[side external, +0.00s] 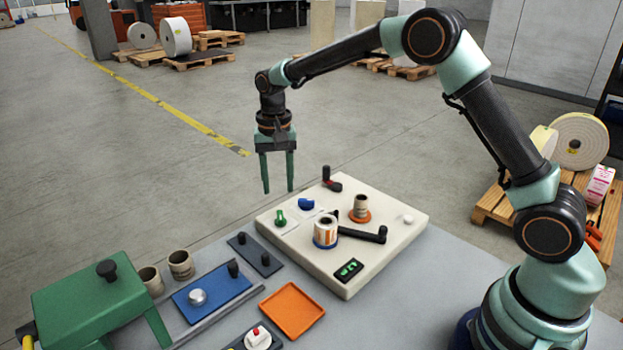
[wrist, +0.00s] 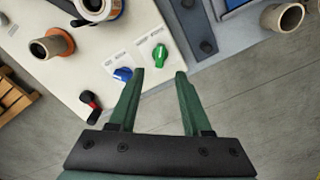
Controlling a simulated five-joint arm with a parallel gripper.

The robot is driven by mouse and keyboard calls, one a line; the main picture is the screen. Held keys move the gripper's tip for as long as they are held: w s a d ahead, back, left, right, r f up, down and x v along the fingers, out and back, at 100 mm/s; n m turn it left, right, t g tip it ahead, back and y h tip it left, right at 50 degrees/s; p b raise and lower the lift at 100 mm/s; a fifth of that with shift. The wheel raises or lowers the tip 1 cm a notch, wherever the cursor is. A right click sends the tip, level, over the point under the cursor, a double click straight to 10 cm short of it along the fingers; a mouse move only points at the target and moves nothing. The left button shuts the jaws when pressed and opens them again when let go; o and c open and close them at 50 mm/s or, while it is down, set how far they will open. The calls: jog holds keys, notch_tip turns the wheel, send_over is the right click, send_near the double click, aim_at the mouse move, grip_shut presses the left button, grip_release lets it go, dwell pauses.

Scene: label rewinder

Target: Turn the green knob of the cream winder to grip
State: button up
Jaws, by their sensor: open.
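The cream winder (side external: 382,268) stands on the grey table. Its green knob (side external: 280,218) sits near the left corner of its top, on a pale label plate. In the wrist view the green knob (wrist: 160,55) shows just beyond my fingertips, with a blue knob (wrist: 122,74) to its left. The lettering beside the knobs is too small to read. My gripper (side external: 278,190) is open and empty, pointing down above and behind the green knob, apart from it. In the wrist view my gripper (wrist: 160,74) shows both green fingers spread, with nothing between them.
On the winder are a label roll (side external: 325,238), a black crank (side external: 375,235), a brown core on an orange flange (side external: 361,208) and a red-and-black lever (side external: 332,181). A blue plate (side external: 212,298), an orange tray (side external: 292,309) and a green machine (side external: 90,293) stand to the left.

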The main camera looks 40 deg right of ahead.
aim_at(280, 215)
notch_tip(280, 215, down, 8)
jog(key=shift+r, duration=0.1)
dwell(0.4)
grip_shut()
